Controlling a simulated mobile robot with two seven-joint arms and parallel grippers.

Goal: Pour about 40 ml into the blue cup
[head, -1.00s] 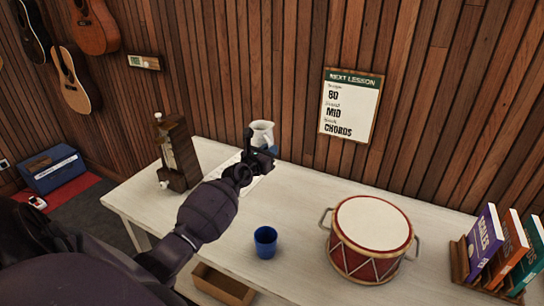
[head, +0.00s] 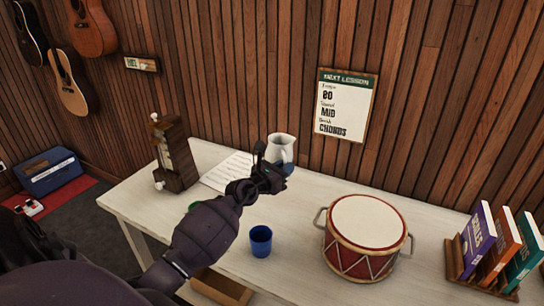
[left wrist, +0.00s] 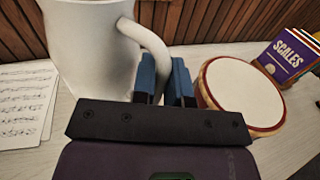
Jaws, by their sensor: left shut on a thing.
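A white pitcher (head: 281,147) is upright at the back of the table. My left gripper (head: 271,176) is shut on its handle, and partly covers it in the head view. In the left wrist view the pitcher (left wrist: 88,45) is large and close, with its handle between the blue fingers (left wrist: 166,80). I cannot tell whether its base clears the table. The blue cup (head: 261,242) stands upright on the table, nearer to me than the pitcher and to the left of the drum. What is inside either vessel does not show. My right gripper is out of view.
A red drum (head: 366,237) stands right of the cup. Books in a rack (head: 458,258) are at the far right. A wooden metronome (head: 176,155) and sheet music (head: 228,170) lie to the left. A green thing (head: 193,205) is mostly hidden behind my arm.

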